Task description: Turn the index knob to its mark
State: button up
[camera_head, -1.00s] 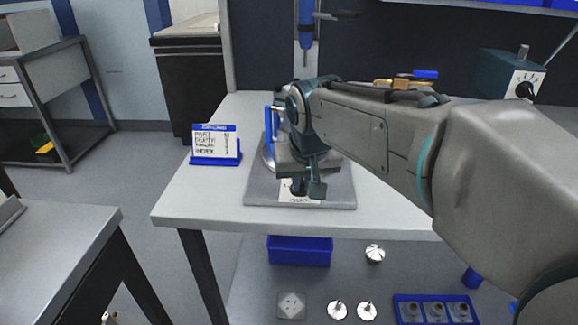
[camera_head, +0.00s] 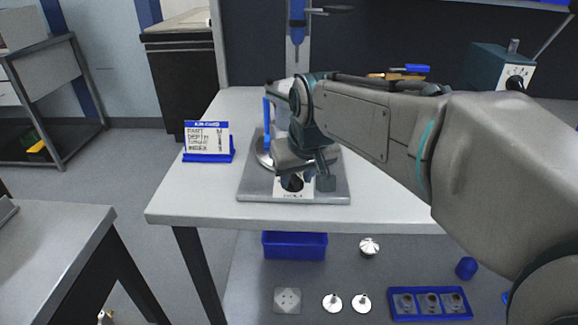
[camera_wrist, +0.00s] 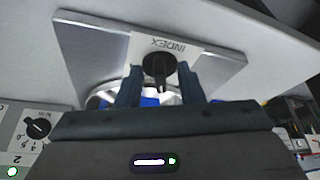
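The black index knob (camera_wrist: 159,68) sits on a white plate marked INDEX (camera_wrist: 168,46), which appears upside down in the wrist view. In the head view the knob (camera_head: 291,183) is at the front of a grey base plate (camera_head: 252,187), partly covered by my gripper. My gripper (camera_wrist: 160,72) has its two fingers apart, one on each side of the knob. A small gap shows between each finger and the knob, so it looks open. In the head view my gripper (camera_head: 309,180) is low over the plate. The knob's mark is not readable.
A white card in a blue stand (camera_head: 207,142) lists lines including INDEX; its values are blurred. A teal box (camera_head: 497,68) with a dial stands at the back right. A blue upright handle (camera_head: 266,124) rises behind the knob.

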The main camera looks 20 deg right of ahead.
jog(key=p+v, duration=0.3)
jog(key=v, duration=1)
jog(key=shift+r, duration=0.4)
jog(key=shift+s, duration=0.1)
